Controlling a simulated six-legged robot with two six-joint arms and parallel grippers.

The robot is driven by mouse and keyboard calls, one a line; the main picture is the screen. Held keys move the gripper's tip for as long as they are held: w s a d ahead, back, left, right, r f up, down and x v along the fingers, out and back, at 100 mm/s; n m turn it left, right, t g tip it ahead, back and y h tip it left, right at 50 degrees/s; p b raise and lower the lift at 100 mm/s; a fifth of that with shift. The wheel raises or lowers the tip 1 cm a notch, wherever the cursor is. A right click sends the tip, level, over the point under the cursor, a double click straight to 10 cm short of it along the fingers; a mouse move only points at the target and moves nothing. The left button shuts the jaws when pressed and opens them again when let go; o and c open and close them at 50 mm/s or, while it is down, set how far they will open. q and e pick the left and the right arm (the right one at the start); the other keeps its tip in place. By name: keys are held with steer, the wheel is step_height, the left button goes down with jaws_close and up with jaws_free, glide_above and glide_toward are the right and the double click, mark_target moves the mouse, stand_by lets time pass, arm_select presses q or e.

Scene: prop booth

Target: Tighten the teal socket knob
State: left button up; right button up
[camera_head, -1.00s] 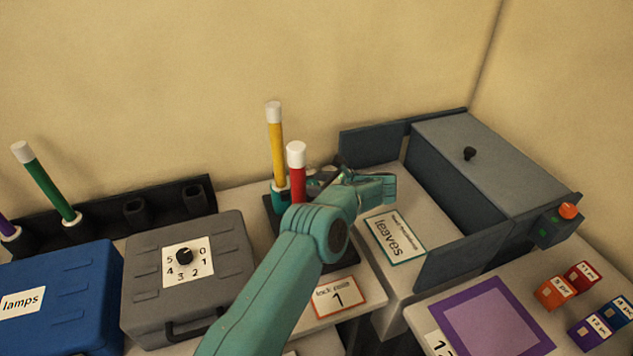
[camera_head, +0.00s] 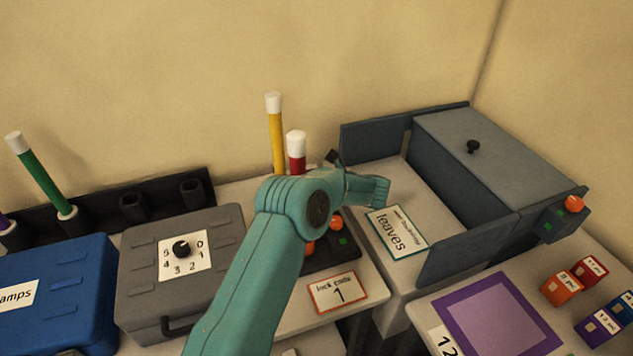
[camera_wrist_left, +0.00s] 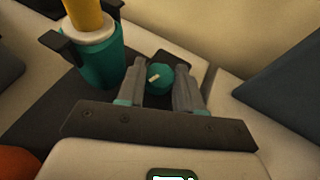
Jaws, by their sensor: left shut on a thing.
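The teal knob (camera_wrist_left: 160,78), with a pale mark on its top, sits between the two grey fingers of my left gripper (camera_wrist_left: 158,92) in the left wrist view. The fingers are shut on it. The teal socket (camera_wrist_left: 98,62) beside it holds the upright yellow rod (camera_wrist_left: 84,14), which also shows in the head view (camera_head: 276,138). In the head view my teal arm hides the socket and knob; the fingers cannot be made out there. A red rod with a white top (camera_head: 296,163) stands just behind my arm. My right gripper is not in view.
A dark base (camera_head: 335,258) with orange buttons (camera_head: 337,223) lies under my arm, behind a "1" card (camera_head: 338,292). A grey dial box (camera_head: 205,235) and blue case (camera_head: 60,285) stand left.

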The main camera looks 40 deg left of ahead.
arm_select(q)
steer(key=shift+r+t, duration=0.1)
steer(key=shift+t, duration=0.2)
steer(key=o, duration=1)
steer(key=shift+o, duration=0.2)
steer(key=shift+d+m, duration=0.25)
steer(key=shift+m, duration=0.05)
steer(key=b+v, duration=0.3)
steer(key=v, duration=1.3)
steer(key=shift+a, duration=0.1)
